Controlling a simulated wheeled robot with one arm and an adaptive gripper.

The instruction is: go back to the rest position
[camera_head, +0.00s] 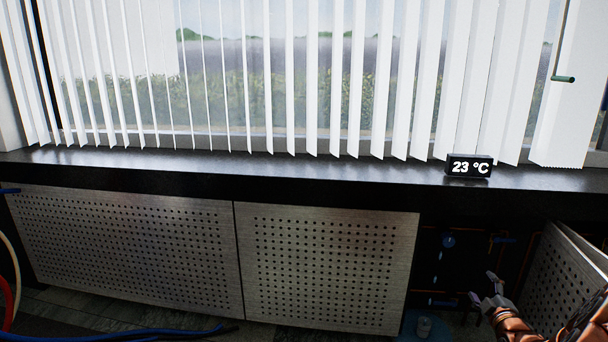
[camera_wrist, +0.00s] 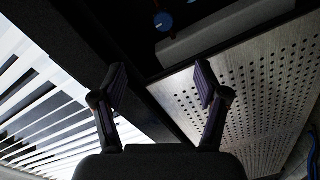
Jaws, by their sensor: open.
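My gripper (camera_head: 486,289) shows at the lower right of the head view, at the end of my orange arm. It is in front of the dark opening under the sill. In the wrist view my gripper (camera_wrist: 160,82) has its two dark fingers spread apart. Nothing is between the fingers, so it is open and empty. The rest of my arm is cut off by the lower right edge of the head view.
A dark window sill (camera_head: 240,170) carries a display reading 23 °C (camera_head: 469,167). Perforated metal panels (camera_head: 325,265) stand below it; another panel (camera_head: 562,275) leans at the right, close to my arm. Blue hoses (camera_head: 150,333) lie on the floor at lower left.

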